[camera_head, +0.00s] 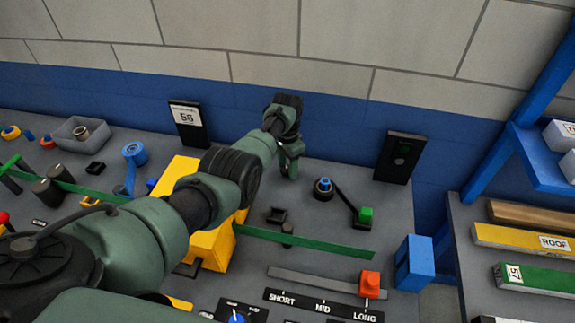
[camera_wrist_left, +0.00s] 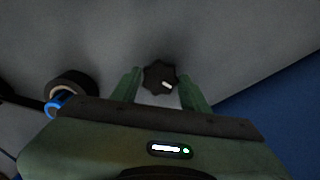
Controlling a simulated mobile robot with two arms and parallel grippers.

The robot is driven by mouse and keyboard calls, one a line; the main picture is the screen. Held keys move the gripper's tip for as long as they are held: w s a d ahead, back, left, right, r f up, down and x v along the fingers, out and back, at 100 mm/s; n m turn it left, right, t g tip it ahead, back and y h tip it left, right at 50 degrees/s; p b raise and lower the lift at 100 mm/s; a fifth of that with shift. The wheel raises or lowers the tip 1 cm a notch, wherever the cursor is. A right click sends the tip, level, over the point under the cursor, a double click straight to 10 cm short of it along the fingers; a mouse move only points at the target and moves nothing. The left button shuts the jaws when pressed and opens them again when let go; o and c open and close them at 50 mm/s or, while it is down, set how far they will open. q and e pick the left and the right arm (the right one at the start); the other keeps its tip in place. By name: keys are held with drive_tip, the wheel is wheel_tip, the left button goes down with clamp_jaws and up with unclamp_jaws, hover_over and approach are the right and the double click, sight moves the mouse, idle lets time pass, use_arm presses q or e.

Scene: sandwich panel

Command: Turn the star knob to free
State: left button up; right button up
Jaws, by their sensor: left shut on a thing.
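The star knob (camera_wrist_left: 158,74) is dark with a lobed rim and a short white mark. In the left wrist view it lies between the two green fingers of my left gripper (camera_wrist_left: 160,88). The white mark sits on its lower right part there. In the head view my left gripper (camera_head: 289,166) points down at the panel near the blue back wall and hides the knob. The gripper is shut on the knob. I can read no free label at the knob. My right gripper is not in view.
Right of the gripper are a black knob with a blue ring (camera_head: 324,188) and a lever with a green end (camera_head: 365,215). A yellow block (camera_head: 208,245) lies under my left arm. An orange slider (camera_head: 370,284) stands at LONG. A dark box (camera_head: 400,157) stands at the wall.

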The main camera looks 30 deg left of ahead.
use_arm(q)
drive_tip(key=n, duration=0.3)
drive_tip(key=shift+n, duration=0.3)
drive_tip(key=n, duration=0.2)
drive_tip(key=shift+n, duration=0.4)
drive_tip(key=n, duration=0.6)
drive_tip(key=shift+p, duration=0.4)
drive_tip(key=shift+n, duration=0.3)
drive_tip(key=o, duration=1.3)
drive_tip(key=shift+o, duration=0.2)
